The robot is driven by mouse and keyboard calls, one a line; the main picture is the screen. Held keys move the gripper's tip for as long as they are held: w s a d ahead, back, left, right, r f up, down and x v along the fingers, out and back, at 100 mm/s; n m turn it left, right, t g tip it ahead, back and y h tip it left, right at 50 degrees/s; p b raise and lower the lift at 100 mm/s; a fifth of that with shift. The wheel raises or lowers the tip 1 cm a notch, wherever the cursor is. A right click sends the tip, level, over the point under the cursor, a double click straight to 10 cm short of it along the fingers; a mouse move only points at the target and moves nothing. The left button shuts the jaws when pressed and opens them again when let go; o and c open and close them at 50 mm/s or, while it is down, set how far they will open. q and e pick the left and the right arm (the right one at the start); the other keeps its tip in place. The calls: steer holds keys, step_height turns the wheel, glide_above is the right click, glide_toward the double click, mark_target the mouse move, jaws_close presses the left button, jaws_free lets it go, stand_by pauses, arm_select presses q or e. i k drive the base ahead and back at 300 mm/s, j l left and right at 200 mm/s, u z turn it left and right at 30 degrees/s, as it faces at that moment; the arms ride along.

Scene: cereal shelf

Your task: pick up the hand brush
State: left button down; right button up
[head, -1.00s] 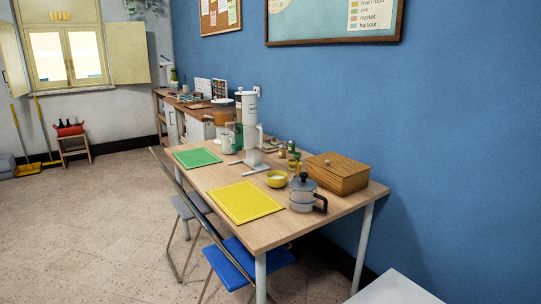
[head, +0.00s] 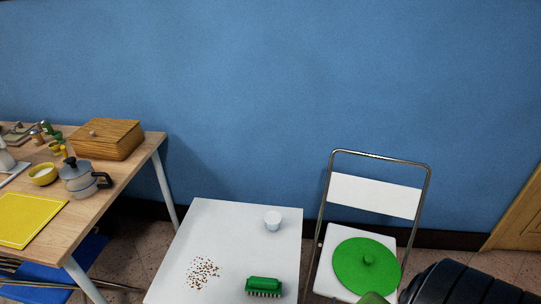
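The hand brush (head: 265,285) has a green back and dark bristles. It lies near the front right part of a white table (head: 235,215) in the lower middle of the head view. Crumbs (head: 202,272) are scattered on the table to its left, and a small white cup (head: 272,220) stands behind it. Neither gripper shows. A dark ribbed part at the bottom right looks like part of my own arm.
A white folding chair (head: 376,196) with a round green lid-like object (head: 366,265) on its seat stands right of the white table. On the left, a wooden table (head: 120,178) holds a moka pot (head: 78,180), a wooden box (head: 105,139) and a yellow mat (head: 30,217).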

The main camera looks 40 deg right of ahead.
mark_target(259, 285)
steer(key=k+z, duration=0.1)
steer(key=z, duration=0.95)
steer(key=k+j+u, duration=0.25)
steer(key=k, duration=0.2)
steer(key=k+j+u, duration=0.25)
steer(key=k+j, duration=0.15)
